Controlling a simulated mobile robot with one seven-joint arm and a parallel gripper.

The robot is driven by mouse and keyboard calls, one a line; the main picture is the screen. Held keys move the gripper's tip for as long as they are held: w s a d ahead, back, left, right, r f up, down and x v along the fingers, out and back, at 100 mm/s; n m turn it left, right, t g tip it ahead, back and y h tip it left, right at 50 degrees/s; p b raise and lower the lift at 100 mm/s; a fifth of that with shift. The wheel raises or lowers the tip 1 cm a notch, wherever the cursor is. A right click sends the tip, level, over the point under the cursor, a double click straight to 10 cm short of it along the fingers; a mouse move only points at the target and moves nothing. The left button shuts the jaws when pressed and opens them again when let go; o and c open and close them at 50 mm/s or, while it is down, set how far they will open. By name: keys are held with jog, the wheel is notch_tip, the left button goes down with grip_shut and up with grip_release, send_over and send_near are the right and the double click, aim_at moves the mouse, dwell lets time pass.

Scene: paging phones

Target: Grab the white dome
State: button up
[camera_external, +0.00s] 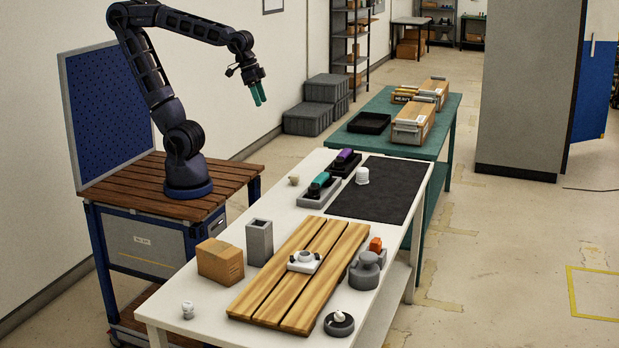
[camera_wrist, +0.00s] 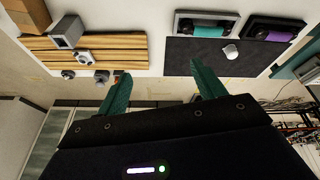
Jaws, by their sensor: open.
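The white dome (camera_external: 362,175) is a small white rounded piece at the left back part of the black mat (camera_external: 385,197) on the white table. In the wrist view the dome (camera_wrist: 231,51) lies on the dark mat, above and to the right of my fingers. My gripper (camera_external: 258,94) hangs high in the air, behind and left of the dome, well apart from it. In the wrist view my gripper (camera_wrist: 162,72) has its two green fingers spread, with nothing between them.
A slatted wooden board (camera_external: 272,292), cardboard box (camera_external: 220,261), grey square holder (camera_external: 259,243) and grey knobbed pieces (camera_external: 365,270) occupy the front. Much of the mat is clear.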

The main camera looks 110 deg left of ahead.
jog(key=w+a+f+n+g, duration=0.1)
jog(key=w+a+n, duration=0.1)
jog(key=w+a, duration=0.3)
jog(key=w+a+f+n, duration=0.1)
jog(key=w+a+n, duration=0.2)
jog(key=w, duration=0.4)
jog(key=n+g, duration=0.3)
jog(key=n, duration=0.7)
send_over(363, 169)
jog(key=f, duration=2.6)
jog(key=shift+d+f, duration=0.15)
jog(key=shift+d, duration=0.1)
jog(key=shift+a+f+n, duration=0.3)
jog(key=shift+a+f, duration=0.05)
jog(key=shift+f, duration=0.2)
notch_tip(363, 169, down, 10)
jog(key=shift+s+f, duration=0.1)
jog(key=shift+f, duration=0.15)
jog(key=c, duration=1)
